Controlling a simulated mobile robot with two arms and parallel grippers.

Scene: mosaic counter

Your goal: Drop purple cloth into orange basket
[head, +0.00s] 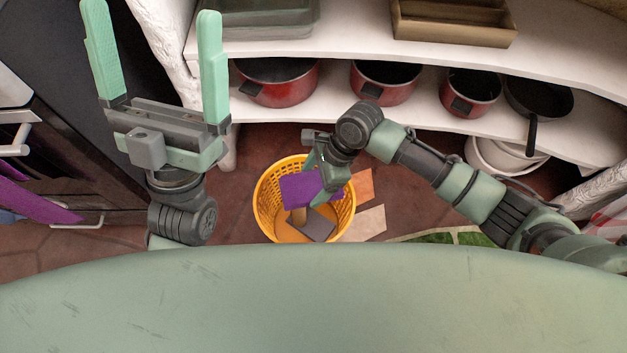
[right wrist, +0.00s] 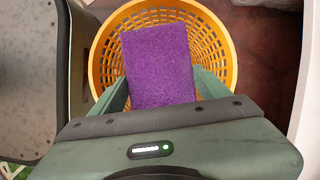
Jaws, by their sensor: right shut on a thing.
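The orange basket (head: 267,222) stands on the floor in the middle of the head view, and its slotted rim and wall also show in the right wrist view (right wrist: 221,48). The purple cloth (head: 298,188) is over the basket's opening. In the right wrist view the cloth (right wrist: 160,65) extends out from between the two green fingers. My right gripper (head: 322,176) is shut on the cloth above the basket. My left gripper (head: 157,62) is open and empty, raised at the upper left with its fingers wide apart.
Inside the basket lie a dark flat item (head: 318,226) and a brownish piece. Orange and beige pieces (head: 366,222) lie on the floor to its right. White shelves behind hold red pots (head: 277,84), a black pan (head: 538,98) and a brown tray (head: 453,24). A dark cabinet stands at left.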

